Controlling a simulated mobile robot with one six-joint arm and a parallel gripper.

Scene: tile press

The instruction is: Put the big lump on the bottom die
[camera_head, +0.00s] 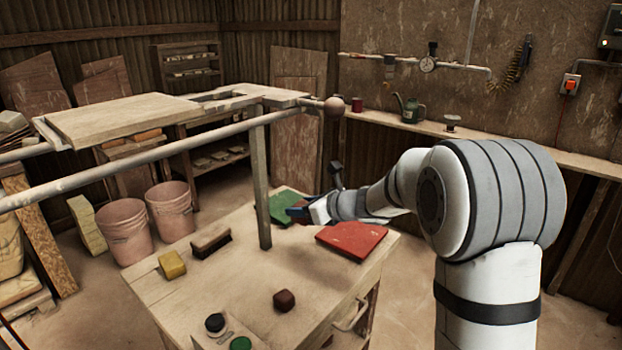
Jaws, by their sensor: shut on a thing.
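My gripper (297,212) reaches in from the right, over the far end of the workbench. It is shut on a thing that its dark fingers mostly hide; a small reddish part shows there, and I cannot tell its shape. A dark red-brown lump (284,300) lies on the near part of the bench, apart from my gripper; I cannot tell whether it is the big one. A green slab (277,211) lies just left of my gripper and a red slab (352,239) lies to its right. I cannot tell which thing is the bottom die.
Pink buckets (170,208) stand at left.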

